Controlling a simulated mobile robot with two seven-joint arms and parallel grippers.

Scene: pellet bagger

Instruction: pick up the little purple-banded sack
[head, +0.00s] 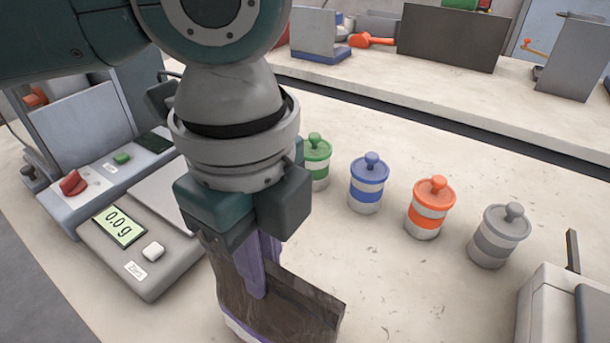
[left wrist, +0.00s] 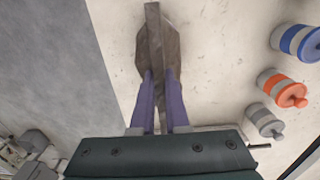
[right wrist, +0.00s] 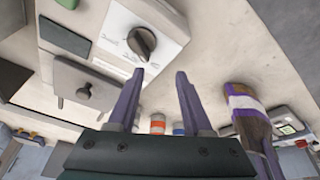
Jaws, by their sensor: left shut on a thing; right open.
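The little sack is dark brown with a purple and white band. In the head view the sack (head: 290,312) is at the bottom centre, partly cut off by the frame edge. My left gripper (head: 257,292) is shut on its upper part from above, with purple fingers. In the left wrist view the sack (left wrist: 158,48) is between the fingertips of the left gripper (left wrist: 160,74). The banded sack (right wrist: 240,90) also shows in the right wrist view. My right gripper (right wrist: 155,72) is open and empty, apart from the sack. I cannot tell whether the sack clears the bench.
Lidded jars in green (head: 317,160), blue (head: 367,185), orange (head: 430,208) and grey (head: 498,237) stand in a row right of the sack. A scale (head: 150,262) reading 0.0 g is on the left. A machine with a black knob (right wrist: 142,42) is near my right gripper.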

